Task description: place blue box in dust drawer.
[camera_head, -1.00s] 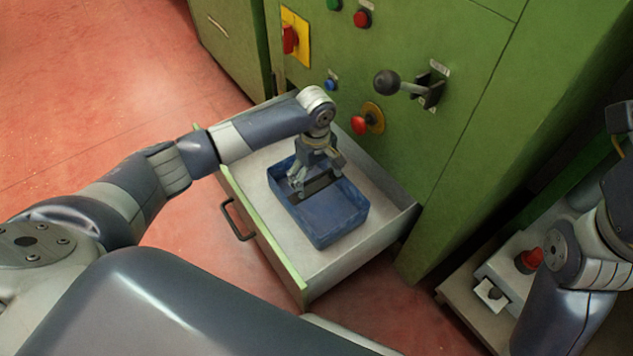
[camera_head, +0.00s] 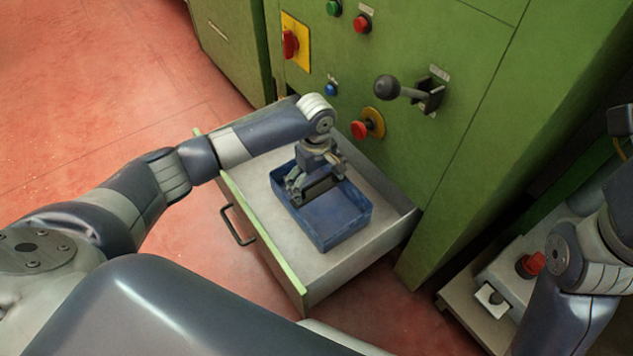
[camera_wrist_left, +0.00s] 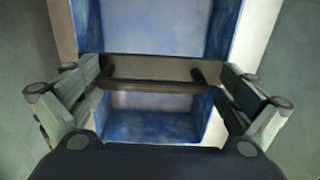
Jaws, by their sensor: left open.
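The blue box (camera_head: 335,222) sits inside the open dust drawer (camera_head: 240,182), flat on its floor as far as I can see. The box is open on top, with a dark bar handle across its middle; the handle (camera_wrist_left: 155,86) shows clearly in the left wrist view. My left gripper (camera_head: 317,184) is over the box at the handle. Its fingers are spread apart, one near each end of the handle, with visible gaps to the bar in the left wrist view. My right arm shows at the right edge, but its gripper is out of view.
The green cabinet (camera_head: 455,60) rises behind the drawer, with a black-knobbed lever (camera_head: 388,87) and a red button (camera_head: 360,130) close above. The drawer has free floor at the box's right side. A low unit with a red button (camera_head: 532,264) stands at lower right.

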